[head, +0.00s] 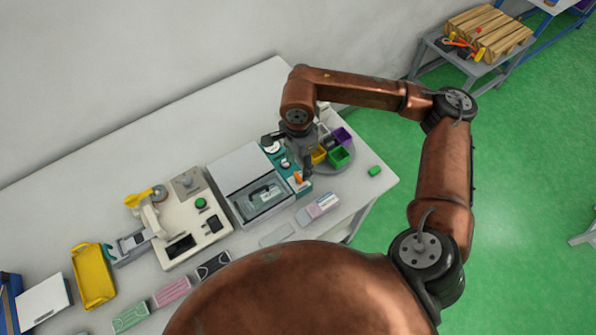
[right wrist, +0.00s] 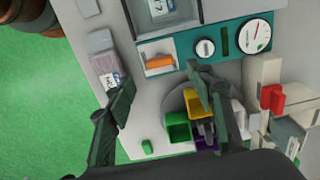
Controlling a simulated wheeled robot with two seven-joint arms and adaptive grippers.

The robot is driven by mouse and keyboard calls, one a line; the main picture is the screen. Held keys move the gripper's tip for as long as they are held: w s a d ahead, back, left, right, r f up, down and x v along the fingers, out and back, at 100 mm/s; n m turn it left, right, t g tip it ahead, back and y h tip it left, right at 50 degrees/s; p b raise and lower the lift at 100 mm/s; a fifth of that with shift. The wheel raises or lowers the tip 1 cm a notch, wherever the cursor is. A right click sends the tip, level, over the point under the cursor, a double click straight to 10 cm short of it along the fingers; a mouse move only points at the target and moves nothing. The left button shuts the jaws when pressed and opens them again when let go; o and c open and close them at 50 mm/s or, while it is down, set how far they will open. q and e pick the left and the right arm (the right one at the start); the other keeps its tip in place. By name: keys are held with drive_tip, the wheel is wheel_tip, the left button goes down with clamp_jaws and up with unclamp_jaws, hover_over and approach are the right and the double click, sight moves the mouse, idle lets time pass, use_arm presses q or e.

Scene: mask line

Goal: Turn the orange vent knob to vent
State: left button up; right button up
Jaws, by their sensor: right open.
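The orange vent knob (right wrist: 160,61) lies in a pale recess of the teal panel (right wrist: 232,42) on the bench device. In the head view the knob (head: 298,177) shows as a small orange spot beside my right gripper (head: 304,172). In the right wrist view my right gripper (right wrist: 160,92) is open, with its two dark fingers spread wide and nothing between them. The knob appears beyond the fingertips, between them in the picture, and not held. The gap to it is hard to judge. My left gripper is not in view.
A round gauge (right wrist: 257,36) and a smaller dial (right wrist: 205,48) sit on the panel. Green (right wrist: 177,127) and yellow (right wrist: 200,103) bins stand close by. A small green block (head: 375,171) lies near the bench edge. A labelled pack (head: 318,207) lies in front of the device.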

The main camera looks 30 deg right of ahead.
sight(298, 177)
wheel_tip(298, 177, up, 6)
drive_tip(key=shift+f, duration=0.2)
drive_tip(key=shift+r, duration=0.1)
idle(0.4)
